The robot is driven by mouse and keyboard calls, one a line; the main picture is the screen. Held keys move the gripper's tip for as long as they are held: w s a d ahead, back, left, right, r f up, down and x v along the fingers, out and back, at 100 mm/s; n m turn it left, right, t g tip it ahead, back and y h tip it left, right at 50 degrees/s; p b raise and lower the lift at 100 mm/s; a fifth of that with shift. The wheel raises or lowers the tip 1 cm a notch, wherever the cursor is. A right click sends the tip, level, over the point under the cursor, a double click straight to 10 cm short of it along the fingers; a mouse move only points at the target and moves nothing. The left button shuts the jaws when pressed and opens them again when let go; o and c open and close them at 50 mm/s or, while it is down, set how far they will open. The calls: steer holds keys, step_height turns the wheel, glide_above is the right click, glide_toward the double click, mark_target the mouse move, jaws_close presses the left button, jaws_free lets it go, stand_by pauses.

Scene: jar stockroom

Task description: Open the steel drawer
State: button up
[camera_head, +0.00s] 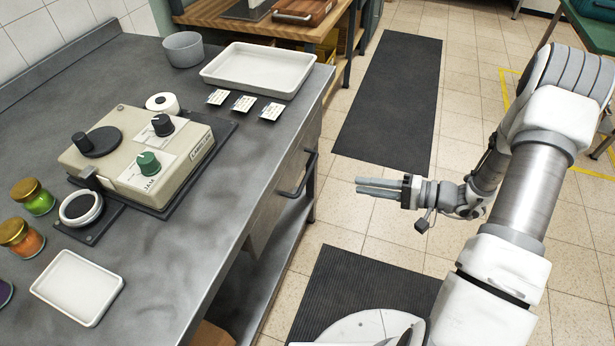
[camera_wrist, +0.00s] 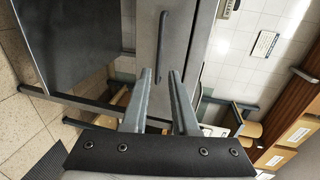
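The steel drawer (camera_head: 279,190) is in the front of the grey steel bench, and its front looks flush with the bench. Its dark bar handle (camera_head: 306,178) shows on the bench's right side in the head view. In the wrist view the drawer front (camera_wrist: 188,45) is grey and the handle (camera_wrist: 162,45) runs nearly upright in the picture. My gripper (camera_head: 358,186) is to the right of the handle, with a clear gap between them. Its two fingers (camera_wrist: 160,73) are apart and empty, pointing toward the drawer front. The handle shows just beyond the fingertips in the wrist view.
The bench (camera_head: 185,255) carries a beige control box (camera_head: 185,165), a white tray (camera_head: 258,70), a grey bowl (camera_head: 184,49), small cards and jars (camera_head: 33,197). A lower shelf (camera_head: 265,275) is under the bench. Dark mats (camera_head: 390,95) lie on the tiled floor beside it.

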mark_target(306, 176)
steer(key=b+x, duration=0.1)
steer(key=x, duration=1.5)
steer(key=shift+r, duration=0.1)
jaws_close()
stand_by(0.7)
